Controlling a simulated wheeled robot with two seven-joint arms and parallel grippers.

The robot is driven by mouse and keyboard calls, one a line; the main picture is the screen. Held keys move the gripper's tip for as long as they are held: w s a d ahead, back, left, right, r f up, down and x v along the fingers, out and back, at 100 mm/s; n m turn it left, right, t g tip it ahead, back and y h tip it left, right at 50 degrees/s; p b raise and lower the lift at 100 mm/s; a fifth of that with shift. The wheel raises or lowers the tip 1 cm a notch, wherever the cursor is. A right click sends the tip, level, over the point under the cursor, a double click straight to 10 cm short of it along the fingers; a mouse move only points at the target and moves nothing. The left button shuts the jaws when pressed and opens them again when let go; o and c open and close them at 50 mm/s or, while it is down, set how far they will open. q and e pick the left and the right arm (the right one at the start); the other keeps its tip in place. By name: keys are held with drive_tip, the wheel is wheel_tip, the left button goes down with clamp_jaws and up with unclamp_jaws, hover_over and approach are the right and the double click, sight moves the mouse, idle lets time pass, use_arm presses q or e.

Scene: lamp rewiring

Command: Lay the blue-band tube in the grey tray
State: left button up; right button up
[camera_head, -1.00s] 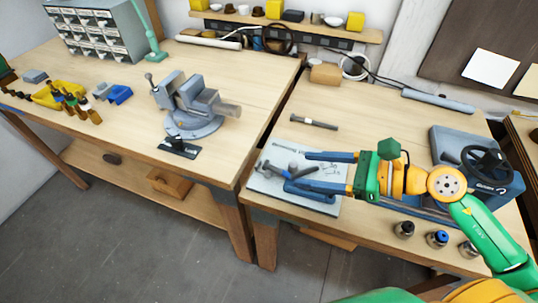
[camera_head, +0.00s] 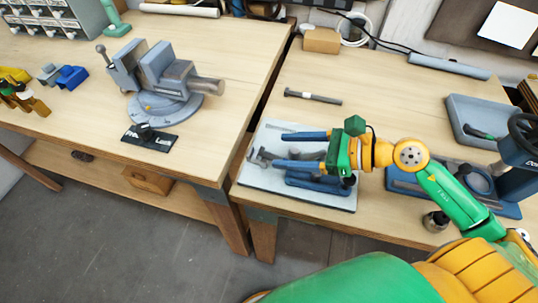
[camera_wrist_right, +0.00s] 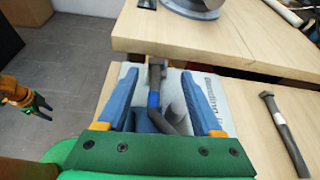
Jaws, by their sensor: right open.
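The blue-band tube (camera_wrist_right: 153,100) is a dark grey bent tube with a blue band. In the right wrist view it lies between the two blue fingers of my right gripper (camera_wrist_right: 158,100), with gaps on both sides. The head view shows grey tube ends on the white board (camera_head: 262,195), partly hidden by my right gripper (camera_head: 280,150), which is open low over the board. The grey tray (camera_head: 455,118) is at the right of the bench with a dark and green item in it. My left gripper (camera_wrist_right: 35,102) shows small at the left of the right wrist view; its jaw opening is unclear.
A dark tube with a pale band (camera_head: 313,96) lies behind the board. A blue machine base (camera_head: 400,183) and a black handwheel are at the right. A vise (camera_head: 165,85) stands on the left bench. A gap separates the benches. Wood between board and tray is mostly clear.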

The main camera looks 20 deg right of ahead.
sight(262, 151)
drive_tip(key=x, duration=0.1)
drive_tip(key=p+x, duration=0.1)
drive_tip(key=x, duration=0.1)
drive_tip(key=p+x, duration=0.1)
drive_tip(key=shift+a+r, duration=0.2)
drive_tip(key=shift+a, duration=0.4)
drive_tip(key=shift+w+a+f, duration=0.1)
drive_tip(key=shift+w+f, duration=0.05)
drive_tip(key=shift+f, duration=0.05)
clamp_jaws()
